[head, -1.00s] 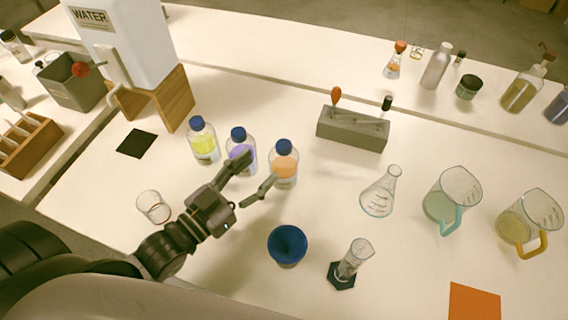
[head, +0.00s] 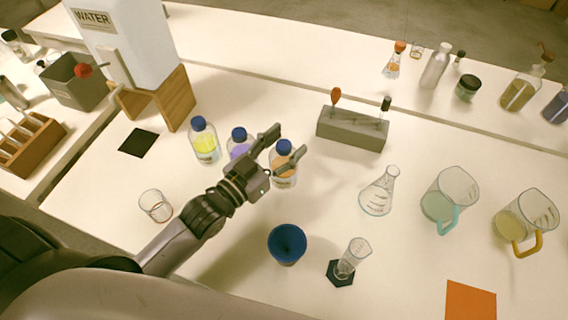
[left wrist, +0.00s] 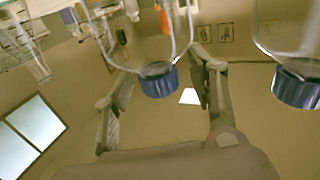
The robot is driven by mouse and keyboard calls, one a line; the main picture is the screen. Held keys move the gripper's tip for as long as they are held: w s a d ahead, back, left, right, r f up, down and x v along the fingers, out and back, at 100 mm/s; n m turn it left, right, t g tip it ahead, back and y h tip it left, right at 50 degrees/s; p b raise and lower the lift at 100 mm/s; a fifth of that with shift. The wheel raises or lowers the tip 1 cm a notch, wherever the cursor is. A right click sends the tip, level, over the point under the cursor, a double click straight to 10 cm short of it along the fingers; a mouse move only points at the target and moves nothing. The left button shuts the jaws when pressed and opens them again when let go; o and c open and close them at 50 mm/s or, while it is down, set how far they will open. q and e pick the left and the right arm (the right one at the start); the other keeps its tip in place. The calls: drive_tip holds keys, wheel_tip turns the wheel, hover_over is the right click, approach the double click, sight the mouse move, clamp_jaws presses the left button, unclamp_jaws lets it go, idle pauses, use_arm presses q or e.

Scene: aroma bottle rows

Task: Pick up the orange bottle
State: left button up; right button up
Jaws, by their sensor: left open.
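The orange bottle (head: 284,179), clear with a blue cap and orange liquid, stands upright on the table as the rightmost of three bottles. My left gripper (head: 288,139) is open above the table, and its two fingers overlap the bottle's cap area in the head view. In the left wrist view, which looks upside down, a blue-capped bottle (left wrist: 159,80) lies between the spread fingers (left wrist: 163,82); its liquid does not show there. I cannot tell whether the fingers touch it. My right gripper is out of view.
The purple bottle (head: 238,150) stands close left, partly hidden by my gripper, and the yellow bottle (head: 205,147) beyond it. A grey rack (head: 352,130) is behind. A glass beaker (head: 156,206) is at left.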

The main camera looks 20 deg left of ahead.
use_arm(q)
drive_tip(key=shift+c, duration=0.3)
drive_tip(key=shift+f, duration=0.1)
clamp_jaws()
drive_tip(key=shift+s, duration=0.1)
idle(0.6)
